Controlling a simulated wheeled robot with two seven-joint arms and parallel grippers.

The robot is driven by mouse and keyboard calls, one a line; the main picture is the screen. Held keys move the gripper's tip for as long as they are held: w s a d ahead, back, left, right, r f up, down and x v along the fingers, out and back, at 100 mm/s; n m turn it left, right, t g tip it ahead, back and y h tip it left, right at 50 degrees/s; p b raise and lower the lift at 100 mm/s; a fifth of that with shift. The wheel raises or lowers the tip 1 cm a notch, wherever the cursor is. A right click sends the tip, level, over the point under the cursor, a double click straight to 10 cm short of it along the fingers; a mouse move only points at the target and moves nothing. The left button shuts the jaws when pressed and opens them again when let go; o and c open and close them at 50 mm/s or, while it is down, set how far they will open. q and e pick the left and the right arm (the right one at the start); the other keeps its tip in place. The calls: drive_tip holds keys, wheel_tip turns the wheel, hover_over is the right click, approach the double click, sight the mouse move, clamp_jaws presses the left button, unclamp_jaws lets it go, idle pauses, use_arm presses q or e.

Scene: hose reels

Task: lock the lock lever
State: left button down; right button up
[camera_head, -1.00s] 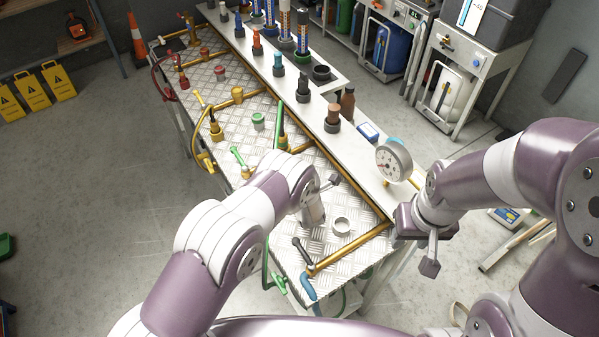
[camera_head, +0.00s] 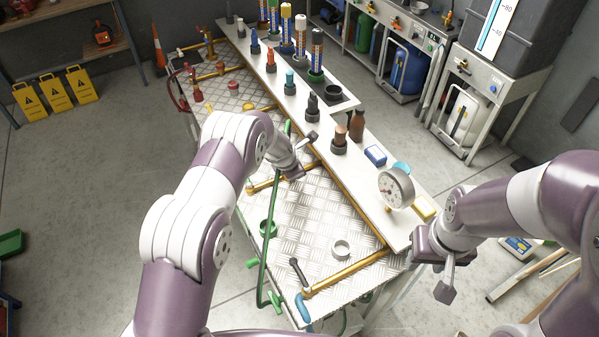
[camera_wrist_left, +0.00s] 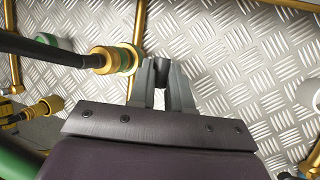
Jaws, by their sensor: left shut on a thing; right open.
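My left gripper (camera_wrist_left: 163,84) is shut in the left wrist view, its grey fingers closed around a small dark piece (camera_wrist_left: 161,69) that looks like the lock lever. Most of that piece is hidden between the fingers. Just left of the fingers is a brass coupling (camera_wrist_left: 110,59) with a green ring and a black rod running into it. In the head view the left gripper (camera_head: 294,172) is over the far half of the tread-plate bench (camera_head: 318,215), its tips hidden. My right gripper (camera_head: 416,247) is open and empty beside the bench's right edge.
A dial gauge (camera_head: 396,188) stands on the white ledge near my right gripper. A loose grey ring (camera_head: 341,248), a brass pipe (camera_head: 350,270) with a black lever and a green hose (camera_head: 264,262) are on the near bench. Bottles and fittings line the ledge.

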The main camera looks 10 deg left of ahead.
use_arm(q)
drive_tip(key=shift+w+a+r+g+h+p, duration=0.25)
drive_tip(key=shift+w+r+g+h+p, duration=0.1)
drive_tip(key=shift+w+g+p, duration=0.2)
drive_tip(key=c, duration=1.3)
unclamp_jaws()
drive_tip(key=shift+o, duration=1.2)
drive_tip(key=shift+d+f, duration=0.1)
